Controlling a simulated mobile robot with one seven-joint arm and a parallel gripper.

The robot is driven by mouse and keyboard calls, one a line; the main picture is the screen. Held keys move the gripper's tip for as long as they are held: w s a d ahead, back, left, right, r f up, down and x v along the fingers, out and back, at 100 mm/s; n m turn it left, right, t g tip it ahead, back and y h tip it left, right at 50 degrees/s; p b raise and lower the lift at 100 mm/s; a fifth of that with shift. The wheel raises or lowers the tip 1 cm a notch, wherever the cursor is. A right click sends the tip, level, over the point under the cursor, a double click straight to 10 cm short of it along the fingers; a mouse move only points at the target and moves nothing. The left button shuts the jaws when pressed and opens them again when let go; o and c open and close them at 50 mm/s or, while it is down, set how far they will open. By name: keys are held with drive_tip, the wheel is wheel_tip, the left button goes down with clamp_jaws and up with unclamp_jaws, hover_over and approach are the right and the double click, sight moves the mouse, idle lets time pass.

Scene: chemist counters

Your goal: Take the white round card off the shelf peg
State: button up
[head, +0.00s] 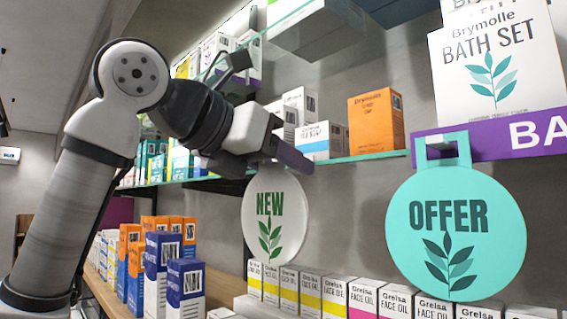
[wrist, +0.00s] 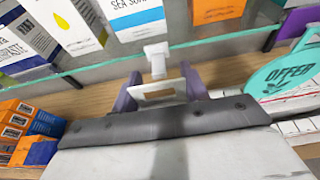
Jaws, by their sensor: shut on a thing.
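The white round card (head: 277,222), with "NEW" and a green leaf print, hangs upright below the glass shelf edge in the head view. My gripper (head: 285,158) is at the top of the card. In the wrist view my gripper (wrist: 160,93) has its purple fingers on either side of the card's white slotted tab (wrist: 140,91), shut on it. The white shelf peg (wrist: 156,62) sticks out from the shelf edge just beyond the tab. I cannot tell whether the peg's tip still sits in the slot. The peg is hidden in the head view.
A teal round OFFER card (head: 455,232) hangs to the right below a purple strip. Boxes, including an orange one (head: 376,122), stand on the glass shelf (head: 350,158). Face oil boxes (head: 362,297) line the lower shelf, with blue and orange boxes (head: 186,288) at left.

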drive_tip(key=shift+s+a, duration=2.35)
drive_tip(key=shift+s, duration=0.05)
